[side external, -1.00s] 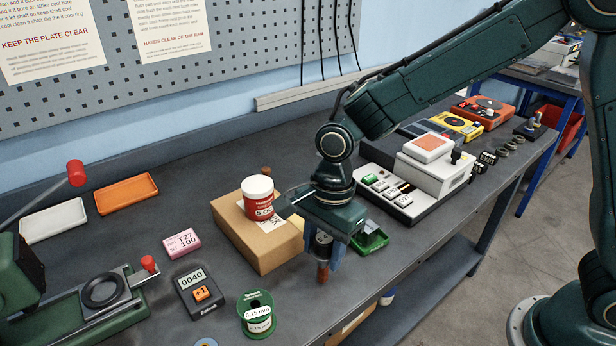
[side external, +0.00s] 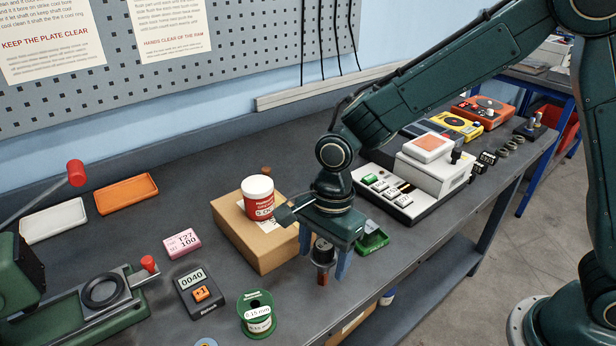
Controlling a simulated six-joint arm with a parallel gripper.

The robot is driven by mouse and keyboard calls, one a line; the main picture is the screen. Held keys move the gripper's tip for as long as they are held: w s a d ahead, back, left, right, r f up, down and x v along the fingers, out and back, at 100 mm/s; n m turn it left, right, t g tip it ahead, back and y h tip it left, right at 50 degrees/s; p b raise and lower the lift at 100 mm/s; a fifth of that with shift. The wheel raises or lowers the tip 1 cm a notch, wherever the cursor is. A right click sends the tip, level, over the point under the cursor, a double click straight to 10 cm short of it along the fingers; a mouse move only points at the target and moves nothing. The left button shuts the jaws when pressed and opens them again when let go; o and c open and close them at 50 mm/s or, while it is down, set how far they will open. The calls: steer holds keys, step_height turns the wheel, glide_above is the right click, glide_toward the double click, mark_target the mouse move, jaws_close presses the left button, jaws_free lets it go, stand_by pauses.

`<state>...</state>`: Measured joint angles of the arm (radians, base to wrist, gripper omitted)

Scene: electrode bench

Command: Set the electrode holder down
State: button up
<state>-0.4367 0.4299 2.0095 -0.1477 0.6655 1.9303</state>
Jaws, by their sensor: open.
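The electrode holder (side external: 323,256) is a dark cylinder with a pale band and a reddish-brown lower end. It is upright near the front edge of the bench, and its lower end appears to rest on the bench top. My gripper (side external: 324,264) is directly above and around it. The jaws are open, with one blue finger on each side and a visible gap to the holder. The top of the holder is partly hidden under the gripper body.
A cardboard box (side external: 262,246) with a red-and-white tub (side external: 259,198) on it stands close left of my gripper. A green tray (side external: 372,238) lies just right. A green wire spool (side external: 256,314) and a counter (side external: 199,292) are at front left.

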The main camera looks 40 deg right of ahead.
steer(key=r, duration=0.4)
steer(key=d+r, duration=0.1)
steer(key=r, duration=0.6)
steer(key=shift+w+d+r, duration=0.1)
steer(key=shift+d+r, duration=0.05)
steer(key=shift+r, duration=0.45)
steer(key=shift+d, duration=0.1)
steer(key=s+d+r+n+t, duration=0.3)
steer(key=s+d+r+n, duration=0.35)
steer(key=d, duration=0.35)
steer(key=s+d+n+t+h, duration=0.1)
steer(key=s+d+n+t, duration=0.1)
steer(key=s+d+n, duration=0.6)
steer(key=s+n, duration=0.1)
steer(key=s, duration=0.2)
steer(key=shift+s+d+f+t, duration=0.3)
steer(key=shift+s+d+t, duration=0.05)
steer(key=shift+t, duration=0.05)
